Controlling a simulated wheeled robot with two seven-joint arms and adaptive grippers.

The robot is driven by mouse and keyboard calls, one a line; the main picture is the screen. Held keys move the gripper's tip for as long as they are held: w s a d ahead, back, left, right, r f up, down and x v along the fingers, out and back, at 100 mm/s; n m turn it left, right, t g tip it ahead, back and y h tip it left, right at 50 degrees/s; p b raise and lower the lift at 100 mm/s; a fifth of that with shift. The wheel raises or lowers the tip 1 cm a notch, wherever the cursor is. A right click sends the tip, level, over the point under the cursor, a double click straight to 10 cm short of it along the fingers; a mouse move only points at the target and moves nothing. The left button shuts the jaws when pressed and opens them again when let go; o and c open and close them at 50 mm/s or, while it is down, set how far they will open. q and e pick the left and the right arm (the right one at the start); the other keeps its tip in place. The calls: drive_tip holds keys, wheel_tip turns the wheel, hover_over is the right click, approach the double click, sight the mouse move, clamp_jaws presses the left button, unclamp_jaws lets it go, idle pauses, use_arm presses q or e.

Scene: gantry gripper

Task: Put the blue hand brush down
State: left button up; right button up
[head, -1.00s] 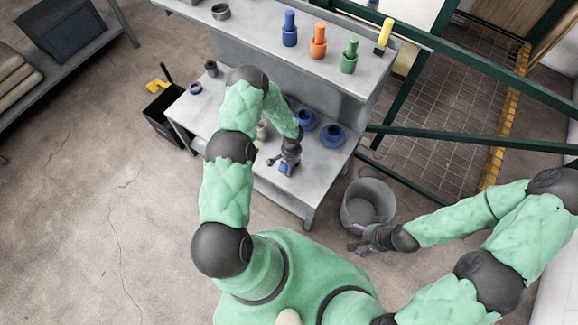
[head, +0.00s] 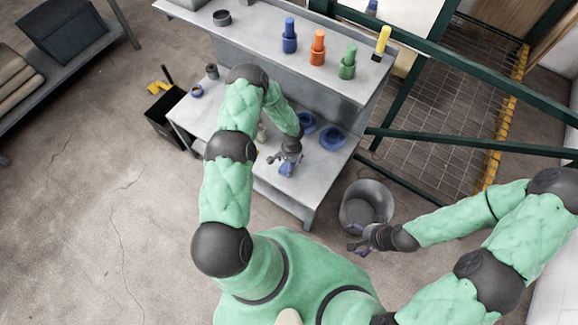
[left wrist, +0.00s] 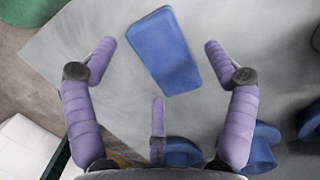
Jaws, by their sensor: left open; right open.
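The blue hand brush shows in the left wrist view (left wrist: 165,50) as a plain blue block over the grey bench top, just beyond and between my left fingertips. My left gripper (left wrist: 168,62) is open, with a clear gap from each purple finger to the brush. In the head view, my left gripper (head: 287,166) is low at the bench's front edge, and a small blue patch of the brush (head: 286,169) shows beside it. Bristles are not visible. My right gripper (head: 360,245) is open and empty, beside the grey bin.
The grey bench (head: 318,170) holds blue round parts (head: 331,137) right of my left gripper. Its upper shelf carries blue, orange (head: 318,46) and green fittings and a yellow-handled item. A grey bin (head: 367,205) stands on the floor at the bench's right.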

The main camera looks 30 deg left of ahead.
use_arm(q)
drive_tip(key=r, duration=0.2)
drive_tip(key=r+p, duration=0.1)
drive_tip(key=r, duration=0.2)
drive_tip(key=w+r+p, duration=0.1)
drive_tip(key=r, duration=0.1)
drive_tip(key=shift+w+r, duration=0.1)
drive_tip(key=shift+r, duration=0.2)
drive_tip(key=s+d+r+n+t+h, duration=0.1)
drive_tip(key=s+d+r, duration=0.3)
drive_tip(key=s+d, duration=0.4)
drive_tip(key=s+d+r+n+h, duration=0.2)
drive_tip(key=s+d+r+h, duration=0.1)
drive_tip(key=s+d, duration=0.6)
drive_tip(key=shift+s+r+t, duration=0.4)
drive_tip(key=shift+s+r, duration=0.1)
drive_tip(key=shift+s, duration=0.35)
